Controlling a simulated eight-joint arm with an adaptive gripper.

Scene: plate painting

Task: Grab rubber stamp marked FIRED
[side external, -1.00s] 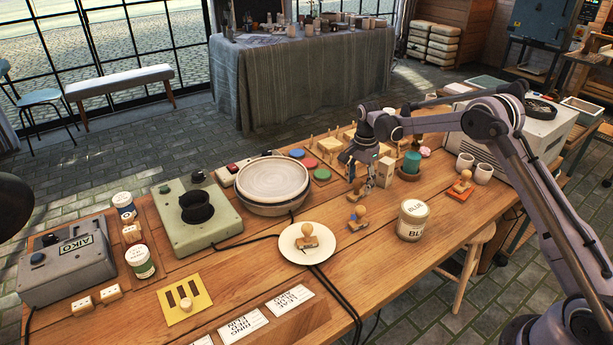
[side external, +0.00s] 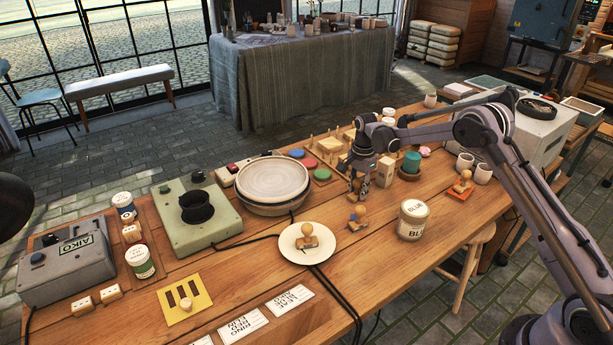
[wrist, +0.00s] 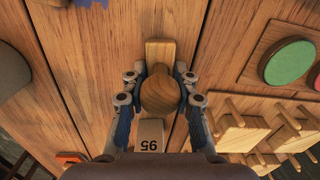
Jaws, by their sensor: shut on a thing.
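In the wrist view my gripper (wrist: 162,92) has its fingers on both sides of the round wooden knob of a stamp (wrist: 160,95). A wooden base (wrist: 158,50) shows beyond the knob. No marking on this stamp can be read. A further stamp (side external: 307,237) is on a white plate (side external: 291,251). One more (side external: 463,181) is on an orange pad.
A pale block marked 95 (wrist: 150,134) lies close beside the held stamp. A pegged wooden rack (wrist: 238,136) and coloured discs (wrist: 290,62) are nearby. A BLUE jar (side external: 413,221) stands to the right. A banding wheel (side external: 272,183) is to the left.

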